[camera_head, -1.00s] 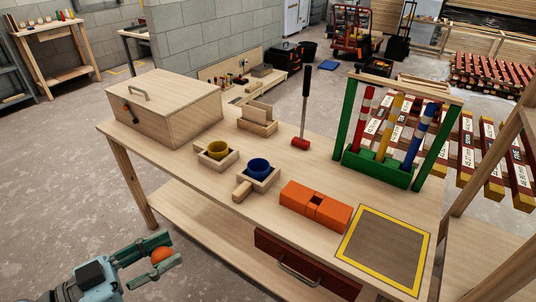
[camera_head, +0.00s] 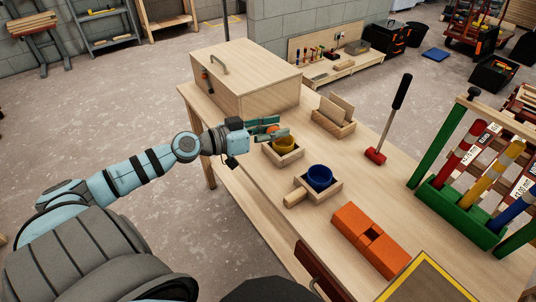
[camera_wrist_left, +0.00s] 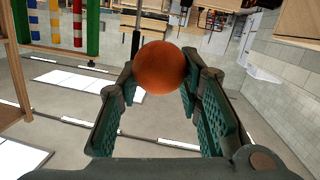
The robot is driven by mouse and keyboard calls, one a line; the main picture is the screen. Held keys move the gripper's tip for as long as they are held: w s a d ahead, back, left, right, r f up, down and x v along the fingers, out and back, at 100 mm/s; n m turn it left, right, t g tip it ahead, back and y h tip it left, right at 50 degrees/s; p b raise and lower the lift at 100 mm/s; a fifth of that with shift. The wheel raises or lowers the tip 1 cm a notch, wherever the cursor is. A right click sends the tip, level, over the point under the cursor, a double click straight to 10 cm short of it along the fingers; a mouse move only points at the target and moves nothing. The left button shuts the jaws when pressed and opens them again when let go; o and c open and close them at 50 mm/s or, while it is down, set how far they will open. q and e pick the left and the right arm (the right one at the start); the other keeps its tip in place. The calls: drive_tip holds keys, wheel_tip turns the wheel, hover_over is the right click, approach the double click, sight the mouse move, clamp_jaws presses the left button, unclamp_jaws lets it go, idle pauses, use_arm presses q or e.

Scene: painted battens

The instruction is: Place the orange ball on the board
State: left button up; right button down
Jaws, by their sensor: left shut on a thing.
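The orange ball (camera_wrist_left: 160,68) is held between the fingertips of my left gripper (camera_wrist_left: 158,82) in the left wrist view. In the head view my left gripper (camera_head: 266,130) is shut on the ball, which shows as a small orange patch (camera_head: 273,129) partly hidden by the fingers. A flat brown square with a yellow border (camera_head: 428,282), which may be the board, lies at the table's near right, partly cut off by the frame. My right gripper is not in view.
A yellow cup (camera_head: 284,145) and a blue cup (camera_head: 319,177) sit in wooden holders. Orange blocks (camera_head: 371,241), a red-headed mallet (camera_head: 376,156), a wooden box (camera_head: 245,81) and a green rack (camera_head: 456,216) stand around. Bare tabletop lies between mallet and orange blocks.

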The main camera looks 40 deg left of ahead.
use_arm(q)
drive_tip(key=w+a+n+y, duration=0.1)
drive_tip(key=a+n+y, duration=0.1)
drive_tip(key=a, duration=0.1)
drive_tip(key=b, duration=0.6)
hover_over(268, 179)
wheel_tip(268, 179, down, 10)
drive_tip(key=shift+t, duration=0.3)
wheel_tip(268, 179, down, 10)
drive_tip(key=b, duration=0.4)
drive_tip(key=shift+s+r, duration=0.1)
drive_tip(key=shift+r, duration=0.05)
drive_tip(key=o, duration=0.7)
drive_tip(key=shift+b, duration=0.3)
drive_tip(key=shift+c, duration=0.2)
drive_tip(key=o, duration=0.5)
drive_tip(key=shift+c, duration=0.2)
